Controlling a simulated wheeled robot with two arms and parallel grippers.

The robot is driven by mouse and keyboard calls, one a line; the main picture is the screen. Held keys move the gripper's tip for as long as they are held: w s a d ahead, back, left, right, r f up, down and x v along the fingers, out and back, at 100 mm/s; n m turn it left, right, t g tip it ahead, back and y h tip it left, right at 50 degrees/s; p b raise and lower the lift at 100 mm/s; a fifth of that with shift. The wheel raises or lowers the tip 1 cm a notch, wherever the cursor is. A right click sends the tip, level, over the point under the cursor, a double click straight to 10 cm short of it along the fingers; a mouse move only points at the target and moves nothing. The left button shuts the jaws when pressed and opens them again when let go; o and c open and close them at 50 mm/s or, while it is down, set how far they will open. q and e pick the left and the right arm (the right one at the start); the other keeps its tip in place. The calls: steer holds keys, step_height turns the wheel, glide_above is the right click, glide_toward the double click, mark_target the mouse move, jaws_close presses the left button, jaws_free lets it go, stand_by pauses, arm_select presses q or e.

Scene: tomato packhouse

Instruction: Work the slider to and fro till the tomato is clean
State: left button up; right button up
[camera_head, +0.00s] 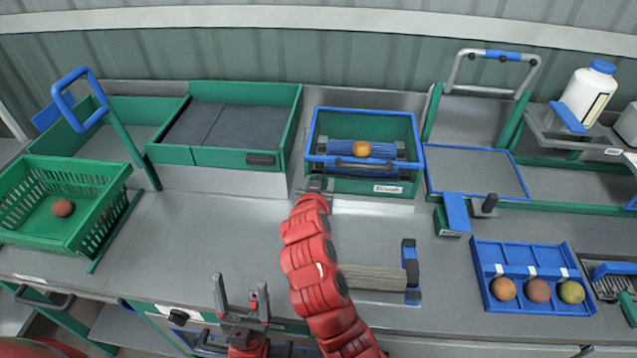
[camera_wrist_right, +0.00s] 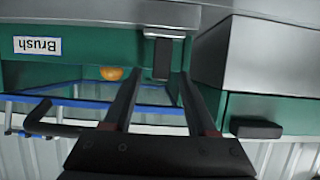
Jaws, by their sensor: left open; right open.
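The orange tomato (camera_head: 361,149) rests on blue brush rollers (camera_head: 345,161) inside the green, blue-rimmed brush box (camera_head: 392,187). The wrist view shows the tomato (camera_wrist_right: 112,74) and the upside-down "Brush" label (camera_wrist_right: 38,46). A dark grip (camera_wrist_right: 161,60) on a grey bracket lies ahead of and between my right fingers; I cannot tell whether it is the slider. My right gripper (camera_head: 316,184) is at the box's front left corner, open (camera_wrist_right: 157,95), with nothing held. My left gripper (camera_head: 243,300) is open and empty at the table's front.
A green basket (camera_head: 105,211) stands left, a covered green bin (camera_head: 231,158) left of the brush box. A blue tray (camera_head: 540,256) with several fruits is at the right. The table's left middle is clear.

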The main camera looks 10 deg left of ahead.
steer(key=p+v, duration=0.3)
steer(key=v, duration=1.4)
steer(key=shift+s+r, duration=0.15)
